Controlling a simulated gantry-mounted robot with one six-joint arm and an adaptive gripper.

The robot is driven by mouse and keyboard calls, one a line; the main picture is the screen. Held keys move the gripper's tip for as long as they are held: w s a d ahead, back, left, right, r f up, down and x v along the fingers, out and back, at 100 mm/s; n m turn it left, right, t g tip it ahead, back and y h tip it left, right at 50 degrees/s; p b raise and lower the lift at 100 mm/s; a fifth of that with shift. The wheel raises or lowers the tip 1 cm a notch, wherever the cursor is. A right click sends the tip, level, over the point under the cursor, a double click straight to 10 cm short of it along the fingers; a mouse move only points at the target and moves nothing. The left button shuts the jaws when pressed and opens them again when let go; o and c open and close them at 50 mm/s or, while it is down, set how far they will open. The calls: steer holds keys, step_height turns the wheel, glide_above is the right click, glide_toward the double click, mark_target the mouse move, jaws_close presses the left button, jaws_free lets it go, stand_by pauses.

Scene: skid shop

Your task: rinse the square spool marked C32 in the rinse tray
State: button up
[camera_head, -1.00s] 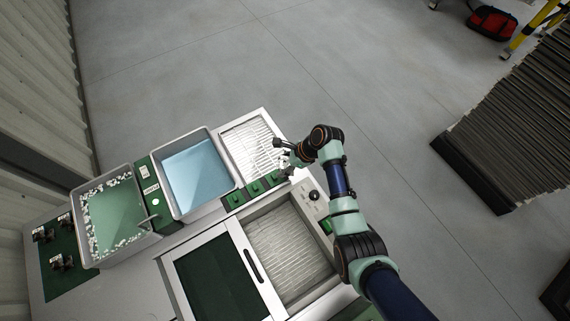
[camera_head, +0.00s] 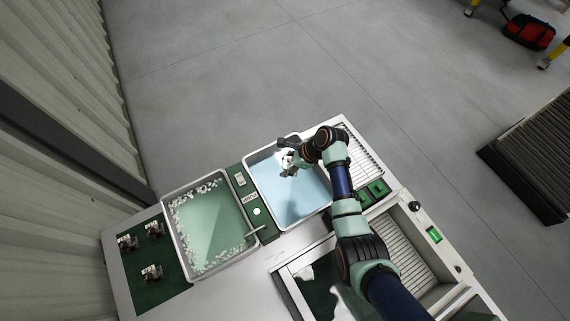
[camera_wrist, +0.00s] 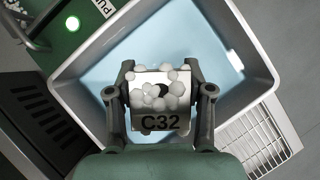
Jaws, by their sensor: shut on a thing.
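The square spool marked C32 (camera_wrist: 160,123) is between the fingers of my gripper (camera_wrist: 160,95) in the wrist view. Its label reads C32, and white foam bubbles sit on its top around a dark hole. My gripper is shut on it. In the head view my gripper (camera_head: 290,165) is over the rinse tray (camera_head: 252,181), a grey-rimmed tray of light blue water that also shows in the wrist view (camera_wrist: 88,40). The spool is over the blue water; I cannot tell whether it touches the water.
A tray of green liquid with white foam (camera_head: 212,228) stands left of the rinse tray. Several dark parts (camera_head: 152,272) sit on a green mat at the far left. A ribbed white drain rack (camera_head: 367,160) lies right of the rinse tray. A faucet (camera_head: 256,232) stands between the trays.

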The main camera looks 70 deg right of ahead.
step_height(320, 180, down, 16)
steer(key=b, duration=1.2)
steer(key=shift+f, duration=0.25)
stand_by(0.4)
steer(key=shift+s+r+p, duration=0.1)
steer(key=shift+p, duration=0.2)
steer(key=shift+s+a+r+p, duration=0.2)
steer(key=shift+s+a+p, duration=0.2)
steer(key=shift+p, duration=0.3)
steer(key=shift+s+a+f+p, duration=0.1)
steer(key=shift+s+a+p, duration=0.05)
steer(key=shift+s+p, duration=0.15)
steer(key=shift+f, duration=0.1)
steer(key=shift+w, duration=0.1)
